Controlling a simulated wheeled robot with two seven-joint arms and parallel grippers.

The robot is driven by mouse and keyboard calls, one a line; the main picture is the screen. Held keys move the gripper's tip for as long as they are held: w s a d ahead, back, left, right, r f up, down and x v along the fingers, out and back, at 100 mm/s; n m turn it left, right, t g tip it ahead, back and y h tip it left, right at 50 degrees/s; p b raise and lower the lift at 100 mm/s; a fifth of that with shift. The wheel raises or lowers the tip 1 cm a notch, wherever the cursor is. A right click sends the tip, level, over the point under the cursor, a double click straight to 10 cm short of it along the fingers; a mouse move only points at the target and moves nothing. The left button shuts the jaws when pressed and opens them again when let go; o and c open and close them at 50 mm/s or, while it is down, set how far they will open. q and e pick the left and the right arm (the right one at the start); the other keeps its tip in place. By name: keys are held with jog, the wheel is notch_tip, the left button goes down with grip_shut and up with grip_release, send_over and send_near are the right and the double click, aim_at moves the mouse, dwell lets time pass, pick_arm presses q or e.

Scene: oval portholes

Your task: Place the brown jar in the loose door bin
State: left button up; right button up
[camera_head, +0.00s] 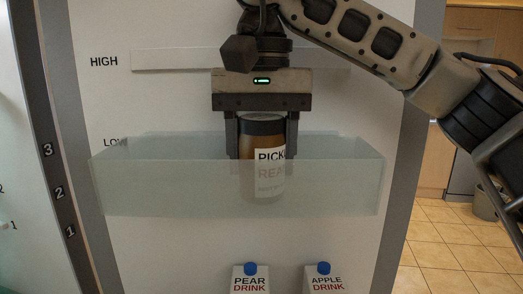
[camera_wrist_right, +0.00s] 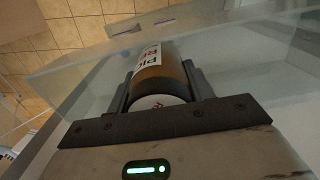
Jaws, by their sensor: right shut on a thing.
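The brown jar (camera_head: 263,145) has a dark lid and a white label with lettering beginning "PICK". My right gripper (camera_head: 263,150) comes from above and is shut around the jar, one finger on each side. The jar is upright, its lower part seen through the front wall of the translucent door bin (camera_head: 130,185). I cannot tell whether the jar's base touches the bin floor. The wrist view shows the jar (camera_wrist_right: 152,82) between the fingers of the right gripper (camera_wrist_right: 158,85), with the bin's clear wall (camera_wrist_right: 90,50) beyond. My left gripper is not in view.
The bin is against the white door panel at the "LOW" mark. An empty pale rail (camera_head: 165,59) runs beside the "HIGH" mark. Pear (camera_head: 250,280) and apple (camera_head: 323,280) drink cartons stand below the bin. A tiled floor (camera_head: 450,235) shows at the right.

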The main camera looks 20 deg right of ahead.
jog(key=shift+s+f, duration=0.1)
jog(key=o, duration=1.2)
notch_tip(320, 180, up, 10)
jog(key=shift+f, duration=0.1)
jog(key=shift+r, duration=1.25)
